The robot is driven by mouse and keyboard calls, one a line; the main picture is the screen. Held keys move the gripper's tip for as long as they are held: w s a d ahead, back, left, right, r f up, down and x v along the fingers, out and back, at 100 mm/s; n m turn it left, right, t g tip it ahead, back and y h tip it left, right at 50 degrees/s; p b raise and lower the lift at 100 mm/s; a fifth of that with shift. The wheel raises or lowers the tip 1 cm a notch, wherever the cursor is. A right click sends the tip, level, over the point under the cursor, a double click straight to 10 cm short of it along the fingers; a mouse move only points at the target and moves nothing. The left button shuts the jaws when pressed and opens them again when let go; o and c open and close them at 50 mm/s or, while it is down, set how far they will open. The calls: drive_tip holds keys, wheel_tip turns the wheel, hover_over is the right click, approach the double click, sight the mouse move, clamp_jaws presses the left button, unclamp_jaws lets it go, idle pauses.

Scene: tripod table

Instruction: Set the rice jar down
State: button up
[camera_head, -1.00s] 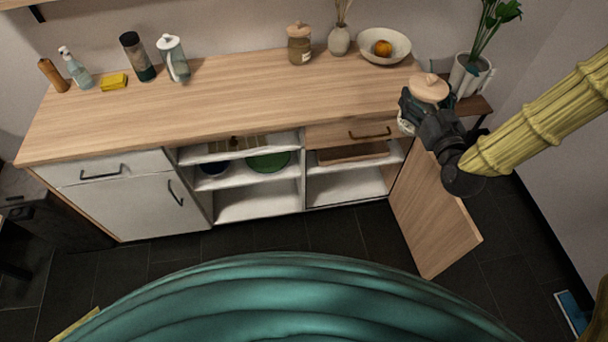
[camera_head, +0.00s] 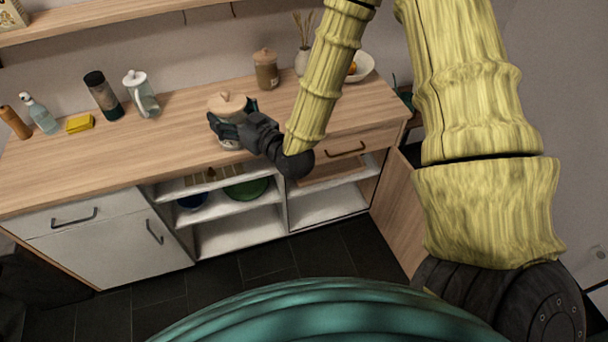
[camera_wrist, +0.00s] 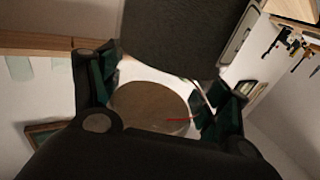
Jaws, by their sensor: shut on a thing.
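The rice jar (camera_head: 227,106) has a round wooden lid and a pale body. It is upright in my gripper (camera_head: 233,127), over the middle of the wooden countertop (camera_head: 175,140) near its front edge. I cannot tell whether its base touches the top. My gripper is shut on the jar's body, with fingers on both sides. In the wrist view the round wooden lid (camera_wrist: 150,105) shows between the fingers.
Another wooden-lidded jar (camera_head: 266,70), a vase (camera_head: 302,62) and a bowl (camera_head: 366,66) stand at the back right. A glass pitcher (camera_head: 142,94), dark tumbler (camera_head: 103,96), yellow sponge (camera_head: 79,123) and spray bottle (camera_head: 39,115) stand left. A cabinet door (camera_head: 397,210) hangs open.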

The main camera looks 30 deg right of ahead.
drive_tip(key=w+d+f+m+h+b, duration=0.1)
drive_tip(key=d+f+m+h+b, duration=0.2)
drive_tip(key=f+b, duration=0.8)
drive_tip(key=w+d+f+h+b, duration=0.15)
drive_tip(key=d+f+b, duration=0.3)
drive_tip(key=f, duration=1.15)
drive_tip(key=d+f+m+h+b, duration=0.25)
drive_tip(key=f+b, duration=0.65)
drive_tip(key=f, duration=0.5)
drive_tip(key=s+d+f+m+g+h+b, duration=0.1)
drive_tip(key=d+f+m+h+b, duration=0.3)
drive_tip(key=f+b, duration=0.75)
drive_tip(key=s+d+f+n+g+h+b, duration=0.15)
drive_tip(key=d+f+b, duration=0.55)
drive_tip(key=f, duration=0.9)
drive_tip(key=s+d+f+m+h+b, duration=0.1)
drive_tip(key=d+f+m+h+b, duration=0.3)
drive_tip(key=f+b, duration=0.7)
drive_tip(key=w+d+f+b, duration=0.3)
drive_tip(key=w+d, duration=0.1)
drive_tip(key=w, duration=0.3)
drive_tip(key=w+d+f+n+b, duration=0.1)
drive_tip(key=w+d+f+b, duration=0.2)
drive_tip(key=w, duration=0.4)
drive_tip(key=shift+d+f+n+y+b, duration=0.35)
drive_tip(key=shift+f+y+b, duration=0.1)
drive_tip(key=shift+f, duration=0.2)
drive_tip(key=shift+w+f, duration=0.1)
drive_tip(key=o, duration=1.5)
